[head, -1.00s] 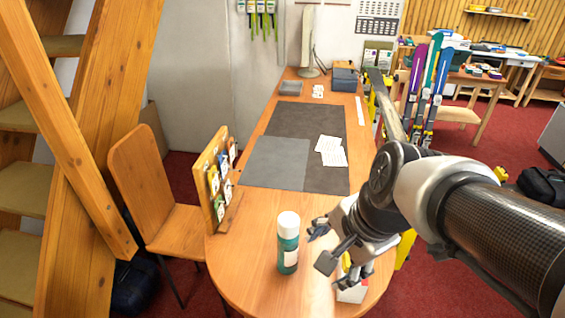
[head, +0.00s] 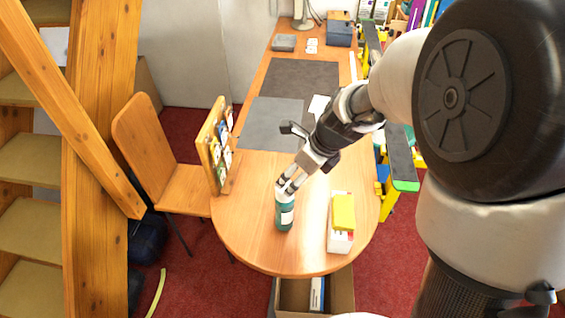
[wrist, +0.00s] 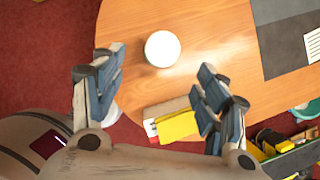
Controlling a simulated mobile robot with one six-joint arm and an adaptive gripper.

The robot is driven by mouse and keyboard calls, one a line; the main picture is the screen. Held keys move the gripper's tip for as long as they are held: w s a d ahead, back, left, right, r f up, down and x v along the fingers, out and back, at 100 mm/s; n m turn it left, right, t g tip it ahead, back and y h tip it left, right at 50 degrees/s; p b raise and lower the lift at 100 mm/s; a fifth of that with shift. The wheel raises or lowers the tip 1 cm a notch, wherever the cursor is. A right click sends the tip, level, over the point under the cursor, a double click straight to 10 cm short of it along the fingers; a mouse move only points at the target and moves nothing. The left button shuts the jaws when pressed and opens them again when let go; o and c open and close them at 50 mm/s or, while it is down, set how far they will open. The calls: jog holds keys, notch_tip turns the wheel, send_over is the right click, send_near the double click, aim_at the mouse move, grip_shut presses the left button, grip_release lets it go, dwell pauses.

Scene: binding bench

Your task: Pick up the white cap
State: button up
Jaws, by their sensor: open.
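The white cap (wrist: 162,48) shows from above in the wrist view, as a round white disc beyond and between my open fingers. In the head view it tops a green bottle (head: 285,214) with a pale label, upright on the wooden table, and my fingers largely cover it. My gripper (head: 287,187) is open at the top of the bottle, reaching in from the upper right. In the wrist view my gripper (wrist: 160,85) has its fingers spread wide with nothing between the tips. I cannot tell whether a finger touches the cap.
A white box (head: 341,236) with a yellow item (head: 344,211) stands right of the bottle. A wooden card rack (head: 213,150) stands at the table's left edge, beside a chair (head: 150,150). Grey mats (head: 262,120) lie farther back. The table front (head: 250,245) is clear.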

aim_at(286, 186)
jog(key=b+x, duration=0.2)
jog(key=x, duration=0.8)
jog(key=shift+w+d+b, duration=0.15)
jog(key=shift+d+b, duration=0.05)
jog(key=shift+b, duration=0.1)
jog(key=shift+r, duration=0.15)
jog(key=shift+c, duration=0.4)
jog(key=c, duration=0.7)
